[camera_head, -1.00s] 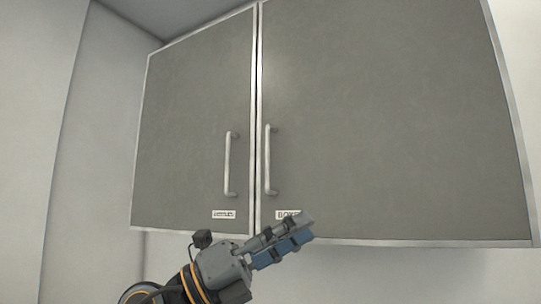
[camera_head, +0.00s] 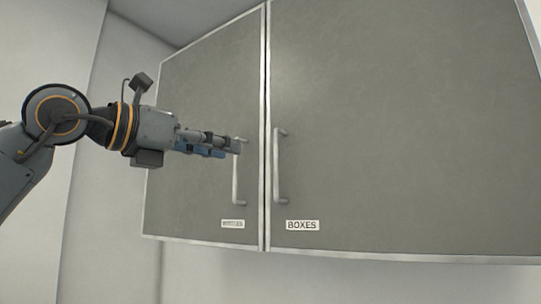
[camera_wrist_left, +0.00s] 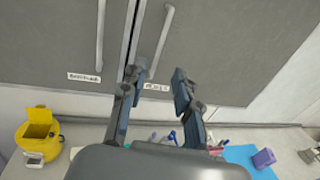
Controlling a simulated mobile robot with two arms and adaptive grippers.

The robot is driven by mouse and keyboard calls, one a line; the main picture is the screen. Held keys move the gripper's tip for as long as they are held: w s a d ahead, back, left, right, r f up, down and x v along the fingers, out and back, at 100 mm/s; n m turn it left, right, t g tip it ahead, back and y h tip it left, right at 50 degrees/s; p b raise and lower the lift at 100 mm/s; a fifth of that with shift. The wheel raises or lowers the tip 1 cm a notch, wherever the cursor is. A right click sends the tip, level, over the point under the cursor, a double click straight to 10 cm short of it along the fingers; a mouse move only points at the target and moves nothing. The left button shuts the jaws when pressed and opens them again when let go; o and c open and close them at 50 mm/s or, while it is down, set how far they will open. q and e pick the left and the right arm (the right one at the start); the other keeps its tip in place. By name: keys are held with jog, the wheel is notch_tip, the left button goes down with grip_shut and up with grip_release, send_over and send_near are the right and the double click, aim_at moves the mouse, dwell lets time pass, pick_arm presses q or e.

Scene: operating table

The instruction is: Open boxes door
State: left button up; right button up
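The boxes door (camera_head: 400,120) is the large grey right-hand cabinet door, with a "BOXES" label (camera_head: 303,225) at its lower left. It looks shut. Its vertical bar handle (camera_head: 278,165) is near its left edge and also shows in the left wrist view (camera_wrist_left: 160,42). My left gripper (camera_head: 238,148) is in front of the left door, its tips left of the boxes handle, near the left door's handle (camera_head: 236,178). In the left wrist view its two fingers (camera_wrist_left: 156,78) are spread and empty, with the boxes handle beyond the gap. My right gripper is out of view.
The left cabinet door (camera_head: 200,100) is shut; its label is too small to read surely. In the left wrist view, a yellow container (camera_wrist_left: 38,135), a purple box (camera_wrist_left: 263,158) and a blue mat (camera_wrist_left: 240,153) lie below the cabinet.

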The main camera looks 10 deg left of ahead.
pick_arm(q)
jog(key=p+x, duration=0.4)
jog(key=x, duration=0.7)
jog(key=shift+w+d, duration=0.25)
jog(key=shift+d, duration=0.05)
jog(key=shift+c, duration=0.4)
grip_shut()
